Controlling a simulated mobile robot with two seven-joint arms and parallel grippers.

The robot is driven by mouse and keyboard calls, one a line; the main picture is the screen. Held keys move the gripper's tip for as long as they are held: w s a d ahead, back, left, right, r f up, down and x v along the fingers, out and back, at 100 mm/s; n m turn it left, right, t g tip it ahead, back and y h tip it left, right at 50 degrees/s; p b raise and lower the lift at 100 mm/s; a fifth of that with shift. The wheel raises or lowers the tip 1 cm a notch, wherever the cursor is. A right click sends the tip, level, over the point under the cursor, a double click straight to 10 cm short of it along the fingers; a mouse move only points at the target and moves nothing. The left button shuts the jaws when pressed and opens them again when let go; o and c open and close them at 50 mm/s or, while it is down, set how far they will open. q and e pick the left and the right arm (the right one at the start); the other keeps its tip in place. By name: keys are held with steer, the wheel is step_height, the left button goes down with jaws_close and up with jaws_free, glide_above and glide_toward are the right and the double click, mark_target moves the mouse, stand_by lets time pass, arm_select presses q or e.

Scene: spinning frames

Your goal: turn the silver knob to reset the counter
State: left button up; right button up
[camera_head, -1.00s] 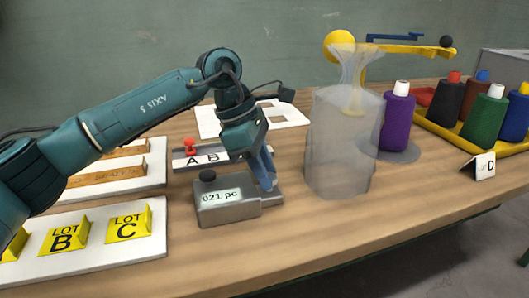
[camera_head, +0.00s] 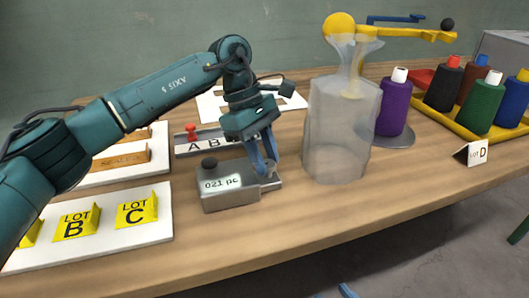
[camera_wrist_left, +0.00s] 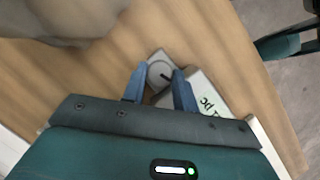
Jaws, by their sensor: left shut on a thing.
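The grey counter (camera_head: 230,196) sits on the table and its display reads "021 pc". A black button tops its left part. The round silver knob (camera_head: 271,169) is at its right end; it also shows in the left wrist view (camera_wrist_left: 159,75) with a dark mark on its face. My left gripper (camera_head: 266,164) reaches down from above, its blue fingers on either side of the knob and shut on it; they also show in the left wrist view (camera_wrist_left: 159,80). Blue tips of my right gripper (camera_head: 346,291) just show at the bottom edge, mostly out of frame.
A translucent bag-like container (camera_head: 340,130) stands just right of the counter. Coloured spools (camera_head: 484,110) stand on a yellow tray at right. The table front is clear.

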arm_select(q)
steer(key=o, duration=1)
steer(key=shift+c, duration=0.2)
steer(key=shift+f, duration=0.1)
arm_select(e)
steer(key=shift+d, duration=0.1)
